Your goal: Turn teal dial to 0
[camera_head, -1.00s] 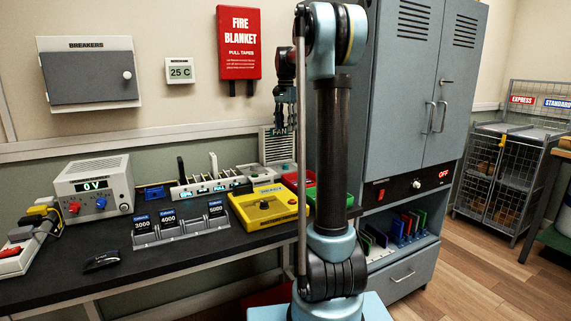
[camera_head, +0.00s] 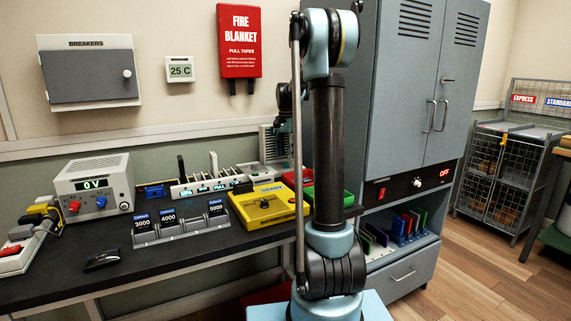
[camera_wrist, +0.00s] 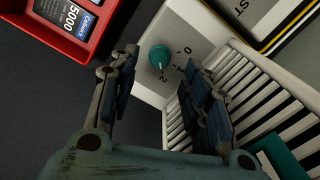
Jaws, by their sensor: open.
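The teal dial (camera_wrist: 159,56) shows in the wrist view on the pale top of the fan's base. The marks 0, 1 and 2 run beside it, and its white pointer appears to point towards the 2. My gripper (camera_wrist: 163,90) is open, its two fingers apart on either side below the dial in the picture. Nothing is between the fingers, and they do not appear to touch the dial. The fan's slatted grille (camera_wrist: 237,87) is to the right, partly behind the right finger. In the head view the fan (camera_head: 267,145) is partly hidden by my arm, which also hides my gripper.
A red tray (camera_wrist: 72,27) holding a labelled 5000 cell lies at the wrist view's upper left. A yellow-edged box is at its upper right. In the head view, a yellow tester (camera_head: 262,207), battery rack (camera_head: 182,233) and power supply (camera_head: 95,185) stand on the dark bench.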

